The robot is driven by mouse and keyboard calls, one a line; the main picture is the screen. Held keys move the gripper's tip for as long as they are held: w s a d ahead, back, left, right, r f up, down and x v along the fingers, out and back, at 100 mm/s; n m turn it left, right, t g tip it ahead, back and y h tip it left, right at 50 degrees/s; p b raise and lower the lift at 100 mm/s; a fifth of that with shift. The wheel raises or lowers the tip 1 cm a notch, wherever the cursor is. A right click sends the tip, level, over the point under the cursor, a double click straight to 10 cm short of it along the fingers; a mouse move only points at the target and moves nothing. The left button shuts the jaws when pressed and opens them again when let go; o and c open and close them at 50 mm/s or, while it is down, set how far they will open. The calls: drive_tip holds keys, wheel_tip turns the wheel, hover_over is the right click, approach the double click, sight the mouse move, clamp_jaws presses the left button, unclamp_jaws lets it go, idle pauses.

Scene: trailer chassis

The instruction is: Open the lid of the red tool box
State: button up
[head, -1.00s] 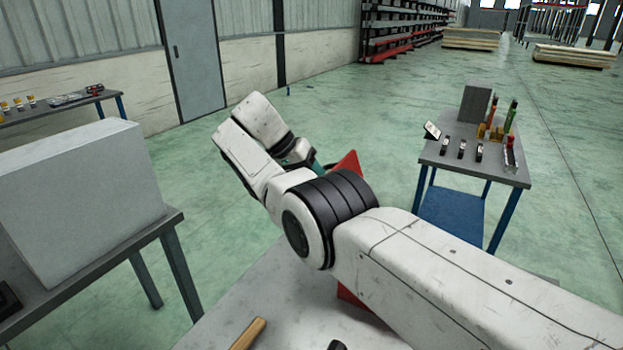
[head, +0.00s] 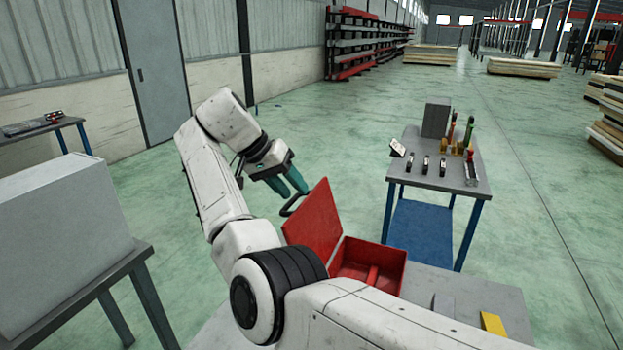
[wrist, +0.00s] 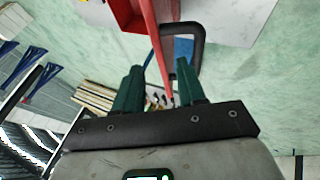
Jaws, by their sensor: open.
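The red tool box (head: 393,262) sits on the grey table in the head view, its inside with a divider showing. Its lid (head: 313,228) is raised, standing steeply up and leaning left, away from the box. A black handle (head: 291,206) sticks out from the lid's outer side. My gripper (head: 290,186), with green fingers, is open just left of the lid, close to the handle. In the wrist view my gripper (wrist: 158,70) has its fingers apart, with the lid's edge (wrist: 153,30) and the handle (wrist: 199,45) beyond the fingertips. Whether a finger touches the handle I cannot tell.
A yellow block (head: 493,324) lies on the table right of the box. Another table (head: 437,163) with tools and a grey box stands behind on the right. A large grey box (head: 65,235) stands on a table at left. Green floor between them is open.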

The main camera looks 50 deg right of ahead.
drive_tip(key=s+a+r, duration=0.2)
drive_tip(key=s+r, duration=0.2)
drive_tip(key=s, duration=0.4)
drive_tip(key=shift+s, duration=0.35)
drive_tip(key=shift+a, duration=0.1)
